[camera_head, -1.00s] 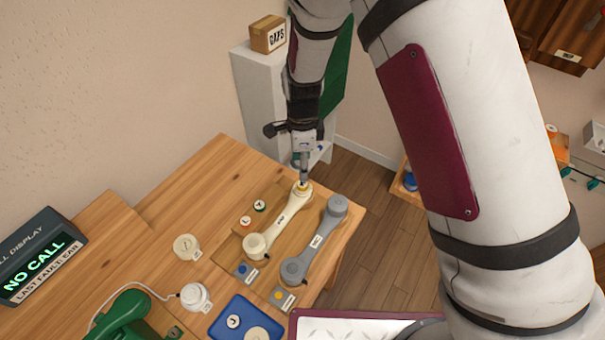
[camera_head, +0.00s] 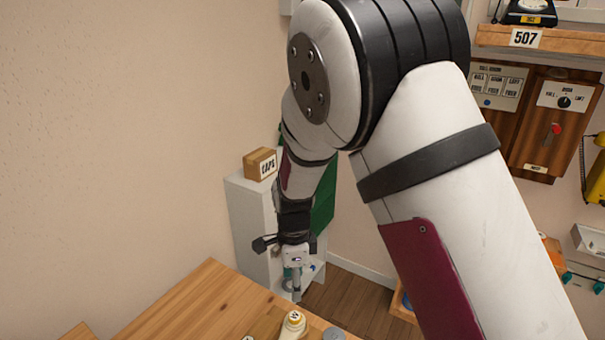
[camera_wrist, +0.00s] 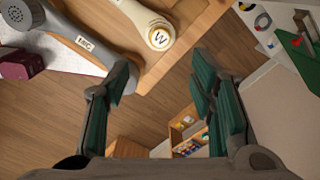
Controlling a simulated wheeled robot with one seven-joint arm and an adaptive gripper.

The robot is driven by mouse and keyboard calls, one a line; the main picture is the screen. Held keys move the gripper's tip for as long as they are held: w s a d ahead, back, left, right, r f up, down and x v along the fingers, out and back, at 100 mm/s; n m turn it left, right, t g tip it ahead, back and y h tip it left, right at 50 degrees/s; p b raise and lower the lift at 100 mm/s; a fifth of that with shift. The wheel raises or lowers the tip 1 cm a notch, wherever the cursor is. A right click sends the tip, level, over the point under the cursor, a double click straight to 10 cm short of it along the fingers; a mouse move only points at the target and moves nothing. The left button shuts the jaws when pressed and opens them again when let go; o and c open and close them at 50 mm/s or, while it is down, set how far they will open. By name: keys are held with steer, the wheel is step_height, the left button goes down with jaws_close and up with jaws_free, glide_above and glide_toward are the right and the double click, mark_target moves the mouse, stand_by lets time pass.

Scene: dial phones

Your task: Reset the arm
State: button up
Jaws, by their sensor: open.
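My gripper (camera_wrist: 163,85) is open in the wrist view, with nothing between its dark green fingers and wood floor below. In the head view my gripper (camera_head: 296,285) hangs at the end of the arm, just past the table's far edge and in front of a white cabinet. A cream handset with a "W" end (camera_wrist: 160,38) lies at the table's edge, apart from the fingers. A grey handset (camera_wrist: 97,45) lies beside it, partly hidden by the left finger. In the head view only the ends of the cream handset (camera_head: 294,322) and the grey one (camera_head: 334,333) show.
The white cabinet (camera_head: 245,225) bears a "CAPS" box (camera_head: 261,164). The wooden table (camera_head: 195,308) fills the bottom left of the head view. A wall panel (camera_head: 550,110) is at the right. An open wooden box (camera_wrist: 188,128) stands below the fingers.

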steer(key=s+d+r+n+t+y, duration=0.1)
steer(key=s+d+r+n, duration=0.1)
steer(key=d+r, duration=0.3)
steer(key=s+d+r+n, duration=0.2)
steer(key=r+n, duration=0.1)
steer(key=r, duration=0.5)
steer(key=s+d+r+n+t+y, duration=0.1)
steer(key=s+d+r+n, duration=0.1)
steer(key=d+r, duration=0.3)
steer(key=s+d+r+n+t+h, duration=0.1)
steer(key=s+d+r+n, duration=0.3)
steer(key=s, duration=0.4)
steer(key=s+d+r+n+t+h, duration=0.1)
steer(key=s+d+r+n+t, duration=0.1)
steer(key=s+d+r+n, duration=0.3)
steer(key=s+r, duration=0.1)
steer(key=s, duration=0.2)
steer(key=shift+s+d+t, duration=0.3)
steer(key=shift+s+d, duration=0.05)
steer(key=shift+d, duration=0.05)
